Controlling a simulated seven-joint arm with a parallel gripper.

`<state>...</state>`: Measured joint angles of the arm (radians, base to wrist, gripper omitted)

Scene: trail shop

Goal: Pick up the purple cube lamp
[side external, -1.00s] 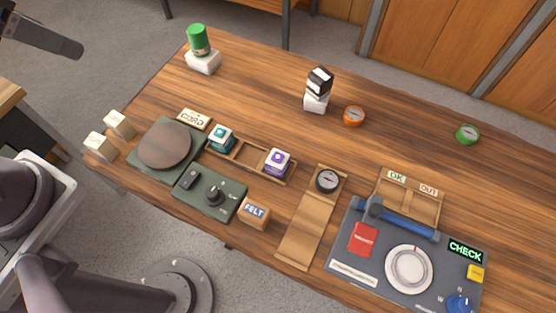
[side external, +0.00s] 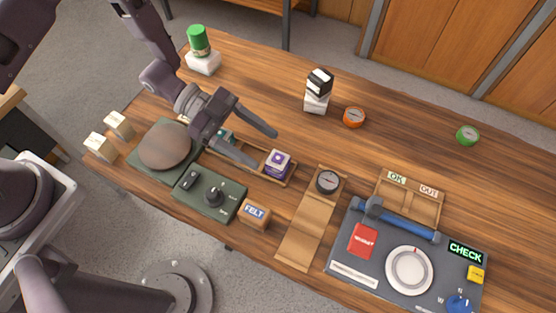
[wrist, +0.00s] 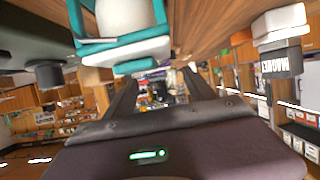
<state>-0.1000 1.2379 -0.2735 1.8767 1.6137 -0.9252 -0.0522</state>
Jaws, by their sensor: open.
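The purple cube lamp (side external: 277,162), purple and white with a round mark on top, sits at the right end of a wooden rack (side external: 248,151). My gripper (side external: 264,147) is open and empty above the rack, its two fingers pointing right toward the purple cube lamp, apart from it. A teal cube lamp (side external: 226,136) at the rack's left end is partly hidden behind my gripper. In the wrist view a teal and white block (wrist: 122,45) shows close above my open fingers (wrist: 160,75); the purple cube lamp is not clearly visible there.
A green control panel (side external: 210,194) and the FELT block (side external: 254,213) lie in front of the rack. A brown round pad (side external: 165,147) is at left. A black and white box stack (side external: 318,91) stands behind. The wood between rack and stack is clear.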

